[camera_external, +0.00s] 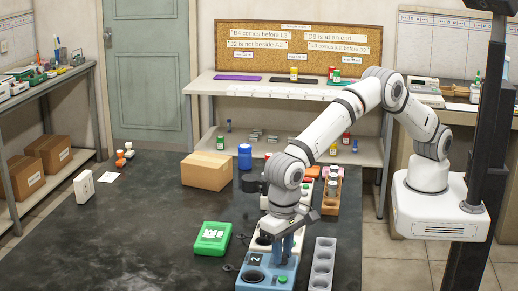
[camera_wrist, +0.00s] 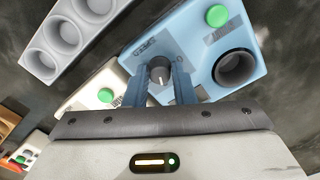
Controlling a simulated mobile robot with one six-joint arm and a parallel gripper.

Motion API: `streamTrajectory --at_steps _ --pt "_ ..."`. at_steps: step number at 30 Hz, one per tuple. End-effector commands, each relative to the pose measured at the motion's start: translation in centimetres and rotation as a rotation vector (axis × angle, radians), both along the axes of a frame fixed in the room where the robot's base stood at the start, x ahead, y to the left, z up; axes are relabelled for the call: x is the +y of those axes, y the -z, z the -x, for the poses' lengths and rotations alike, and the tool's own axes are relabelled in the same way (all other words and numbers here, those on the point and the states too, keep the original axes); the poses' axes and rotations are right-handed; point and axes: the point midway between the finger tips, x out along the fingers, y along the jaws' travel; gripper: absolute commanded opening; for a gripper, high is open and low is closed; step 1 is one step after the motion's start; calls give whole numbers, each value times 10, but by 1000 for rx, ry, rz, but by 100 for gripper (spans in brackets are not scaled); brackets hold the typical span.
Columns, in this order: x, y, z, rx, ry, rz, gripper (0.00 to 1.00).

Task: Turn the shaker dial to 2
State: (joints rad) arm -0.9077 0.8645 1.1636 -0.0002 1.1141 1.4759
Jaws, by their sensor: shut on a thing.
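The blue shaker (camera_wrist: 235,35) lies below my gripper in the wrist view, with a green button, a dark round well and a label. It also shows in the external view (camera_external: 257,270), with a tag reading 2. The dark round dial (camera_wrist: 160,71), with a pale pointer line, sits between my gripper's two blue fingers (camera_wrist: 160,82). In the external view my gripper (camera_external: 285,250) reaches down onto the shaker and hides the dial. The gripper is shut on the dial. The markings beside the dial are too small to read fully.
A white unit with a green button (camera_wrist: 106,95) stands beside the shaker. A grey rack with round holes (camera_external: 322,262) is to its right. A green case (camera_external: 212,238) and a cardboard box (camera_external: 207,171) stand to the left. The table's left front is clear.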

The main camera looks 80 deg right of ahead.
Motion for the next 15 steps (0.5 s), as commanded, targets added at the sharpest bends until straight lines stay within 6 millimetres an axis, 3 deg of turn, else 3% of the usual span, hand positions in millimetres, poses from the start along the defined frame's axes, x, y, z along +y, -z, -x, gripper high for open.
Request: streamTrajectory --at_steps 8,15 --pt "1 -1 0 -1 -1 -2 44" --pt "0 -1 0 -1 -1 -2 45"
